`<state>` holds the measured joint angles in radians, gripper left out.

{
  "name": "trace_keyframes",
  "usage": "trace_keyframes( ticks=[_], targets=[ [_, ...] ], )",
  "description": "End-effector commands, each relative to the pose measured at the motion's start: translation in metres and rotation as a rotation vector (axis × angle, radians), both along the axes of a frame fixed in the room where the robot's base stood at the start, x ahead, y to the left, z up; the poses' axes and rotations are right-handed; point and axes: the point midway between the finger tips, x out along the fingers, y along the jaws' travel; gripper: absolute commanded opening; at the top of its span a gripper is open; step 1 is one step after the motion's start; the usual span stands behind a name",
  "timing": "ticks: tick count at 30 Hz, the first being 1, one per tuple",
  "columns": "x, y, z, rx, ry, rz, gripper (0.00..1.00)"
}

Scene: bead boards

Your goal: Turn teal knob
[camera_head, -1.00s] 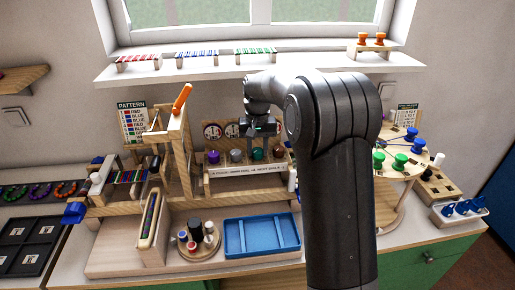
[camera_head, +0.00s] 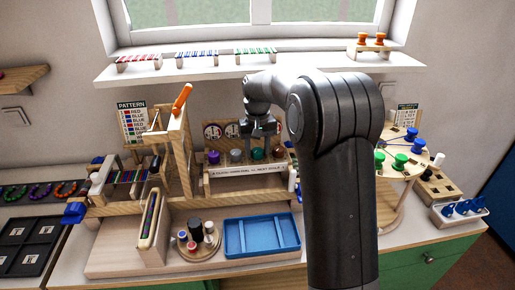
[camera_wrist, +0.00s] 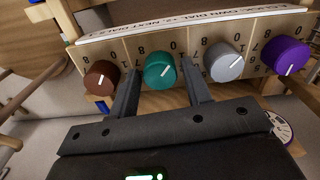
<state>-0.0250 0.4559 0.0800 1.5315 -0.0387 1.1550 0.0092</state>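The teal knob (camera_wrist: 160,71) is on a pale wooden panel (camera_wrist: 203,37) in a row of knobs, and its white pointer line slants to the upper right in the wrist view. It also shows in the head view (camera_head: 257,154), just below my gripper (camera_head: 262,142). In the wrist view my gripper (camera_wrist: 161,66) is open, one finger on each side of the teal knob. A narrow gap shows between the knob and each finger, so I see no firm contact.
A brown knob (camera_wrist: 101,77) is close to the left finger, and a silver knob (camera_wrist: 223,62) is close to the right finger. A purple knob (camera_wrist: 286,56) is farther right. A blue tray (camera_head: 262,249) lies below the panel. A wooden frame (camera_head: 180,150) stands to the left.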

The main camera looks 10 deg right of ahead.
Motion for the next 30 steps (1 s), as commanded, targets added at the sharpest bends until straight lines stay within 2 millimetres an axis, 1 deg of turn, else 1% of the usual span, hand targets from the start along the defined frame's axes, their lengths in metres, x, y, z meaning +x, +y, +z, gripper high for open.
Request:
trace_keyframes(
  ticks=[1,3,4,11,14,17,24,27,30],
  targets=[
    [0.000,0.000,0.000,0.000,0.000,0.000,0.49],
    [0.000,0.000,0.000,0.000,0.000,0.000,0.55],
    [0.000,0.000,0.000,0.000,0.000,-0.001,0.55],
    [0.000,0.000,0.001,0.000,0.000,-0.001,0.55],
    [0.000,0.000,0.008,0.000,-0.001,-0.001,0.55],
    [0.001,0.000,0.024,0.000,-0.002,-0.001,0.55],
    [0.001,0.000,0.073,0.000,-0.004,-0.001,0.55],
    [0.001,0.000,0.089,0.000,-0.003,-0.001,0.55],
    [0.001,0.000,0.100,0.000,-0.002,-0.001,0.55]
  ],
)
